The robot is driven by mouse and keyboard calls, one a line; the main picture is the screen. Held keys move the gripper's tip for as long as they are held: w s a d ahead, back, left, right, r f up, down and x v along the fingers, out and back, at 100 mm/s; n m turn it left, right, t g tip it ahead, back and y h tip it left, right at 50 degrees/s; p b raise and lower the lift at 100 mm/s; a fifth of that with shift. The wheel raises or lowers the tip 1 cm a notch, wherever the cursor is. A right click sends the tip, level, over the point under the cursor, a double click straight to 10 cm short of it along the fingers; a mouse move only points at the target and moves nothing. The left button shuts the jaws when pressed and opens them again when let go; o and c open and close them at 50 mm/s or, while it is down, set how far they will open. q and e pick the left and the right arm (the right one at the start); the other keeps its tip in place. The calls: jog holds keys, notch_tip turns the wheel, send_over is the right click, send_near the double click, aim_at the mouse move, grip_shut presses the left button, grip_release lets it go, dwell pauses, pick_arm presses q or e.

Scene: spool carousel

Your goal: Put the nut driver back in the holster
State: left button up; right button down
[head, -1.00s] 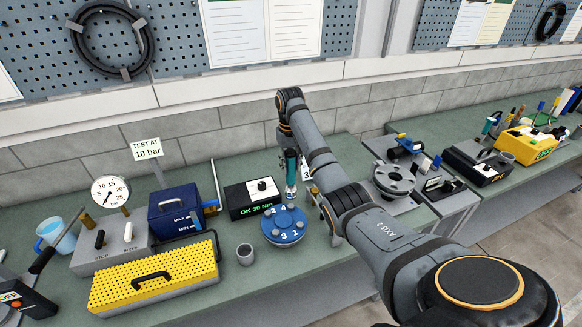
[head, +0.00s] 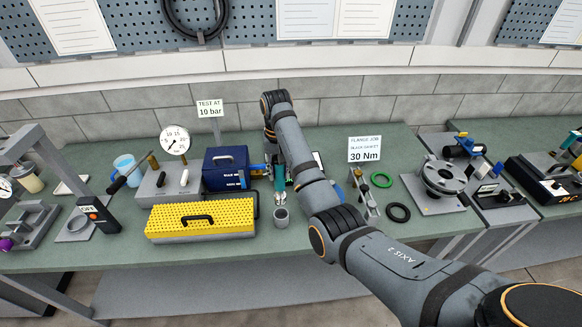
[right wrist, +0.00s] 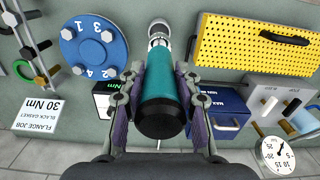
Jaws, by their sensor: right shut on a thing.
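The nut driver has a teal handle with a black end cap and a silver shaft. My right gripper (head: 278,180) is shut on the nut driver (head: 280,196), holding it roughly upright, tip down. In the right wrist view the fingers (right wrist: 162,105) clamp both sides of the teal handle (right wrist: 163,80). A small grey round cup (head: 281,218), which looks like the holster, stands on the bench directly below the tip. It also shows in the right wrist view (right wrist: 159,27), partly behind the driver. I cannot tell whether the tip is inside it. My left gripper is not in view.
A yellow perforated case (head: 200,218) and a blue box (head: 226,168) stand close left of the cup. Bench in front of the cup (head: 285,242) is clear.

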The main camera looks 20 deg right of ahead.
aim_at(280, 184)
jog(key=shift+w, duration=0.2)
jog(key=shift+f, duration=0.1)
jog(key=shift+s+f, duration=0.2)
jog(key=shift+f, duration=0.35)
jog(key=shift+w+f+b, duration=0.1)
jog(key=shift+f+b, duration=0.5)
jog(key=shift+f, duration=1.55)
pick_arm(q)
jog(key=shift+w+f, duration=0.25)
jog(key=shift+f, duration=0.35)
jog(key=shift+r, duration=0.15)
pick_arm(e)
jog(key=shift+p, duration=0.65)
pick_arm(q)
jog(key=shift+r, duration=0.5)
